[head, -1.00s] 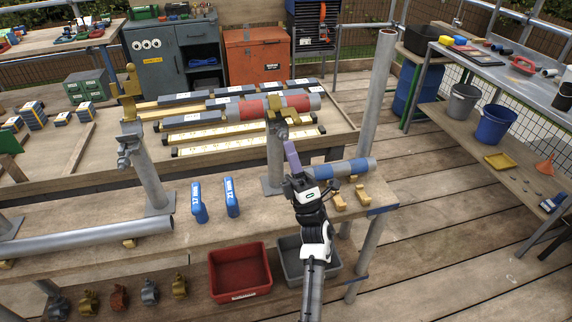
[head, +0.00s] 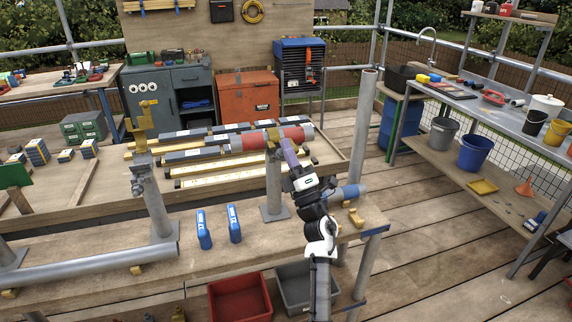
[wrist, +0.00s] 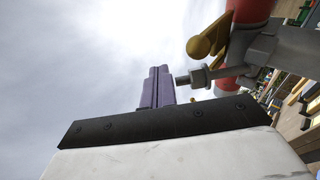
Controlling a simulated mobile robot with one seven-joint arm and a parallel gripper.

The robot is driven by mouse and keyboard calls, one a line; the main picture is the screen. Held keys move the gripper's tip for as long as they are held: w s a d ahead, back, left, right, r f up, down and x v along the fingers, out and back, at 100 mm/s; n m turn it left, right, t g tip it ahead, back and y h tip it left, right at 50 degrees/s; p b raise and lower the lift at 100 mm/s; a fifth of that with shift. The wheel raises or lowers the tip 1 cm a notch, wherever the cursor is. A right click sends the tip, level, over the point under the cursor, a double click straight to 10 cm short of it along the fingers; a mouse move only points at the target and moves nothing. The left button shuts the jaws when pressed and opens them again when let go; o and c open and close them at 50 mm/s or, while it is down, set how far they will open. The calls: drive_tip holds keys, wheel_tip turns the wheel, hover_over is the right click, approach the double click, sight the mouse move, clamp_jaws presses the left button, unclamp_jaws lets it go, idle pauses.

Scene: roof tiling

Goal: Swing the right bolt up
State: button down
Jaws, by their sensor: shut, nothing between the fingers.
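The right coupler (head: 272,142) is brass and grey and sits on top of the right post (head: 274,180). A red and grey tube (head: 296,134) lies at this coupler. In the wrist view, the right bolt (wrist: 205,76) is a grey rod with a nut, pointing sideways towards my fingers; the coupler's brass flap (wrist: 207,42) is just above it. My gripper (head: 287,146) has purple fingers, shut and empty, close beside the coupler on its right. In the wrist view, the fingertips (wrist: 158,72) are just left of the bolt end; I cannot tell whether they touch.
The left post carries another coupler (head: 143,122) with its brass flap raised. Two blue tools (head: 204,229) stand on the bench. A blue and grey tube (head: 345,194) lies right of my arm. A tall grey post (head: 364,130) rises at the bench's right end.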

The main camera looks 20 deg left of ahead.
drive_tip(key=shift+w+a+r, duration=0.3)
drive_tip(key=shift+w+r, duration=0.05)
drive_tip(key=shift+w, duration=0.15)
drive_tip(key=shift+f, duration=0.1)
idle(1.1)
